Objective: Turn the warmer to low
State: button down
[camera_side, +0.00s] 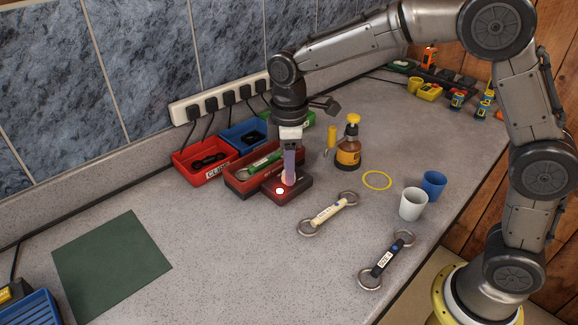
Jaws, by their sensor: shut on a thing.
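The warmer (262,184) is a dark red box near the middle of the counter. A bit with a green middle lies in its long open bay. On its low front part a round light (280,191) glows orange-white. My gripper (289,174) points straight down over this front part, just behind the light. Its fingers are shut on what looks like the warmer's knob (288,181), a small pale pinkish piece. The fingers cover most of the knob, so its setting and any marks around it cannot be read.
A red bin (190,169), a blue bin (235,137) and a power strip (216,101) stand behind. An amber pump bottle (348,156) is close on the right. Two ringed bits (329,213) (386,261) and cups (413,204) (433,185) lie rightward. A green mat (112,265) lies left.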

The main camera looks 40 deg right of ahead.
jog(key=shift+r+m, duration=0.1)
jog(key=shift+m, duration=0.7)
jog(key=c, duration=0.8)
grip_release()
jog(key=shift+c, duration=0.2)
notch_tip(320, 180, up, 14)
jog(key=shift+s+a, duration=0.2)
jog(key=shift+a, duration=0.05)
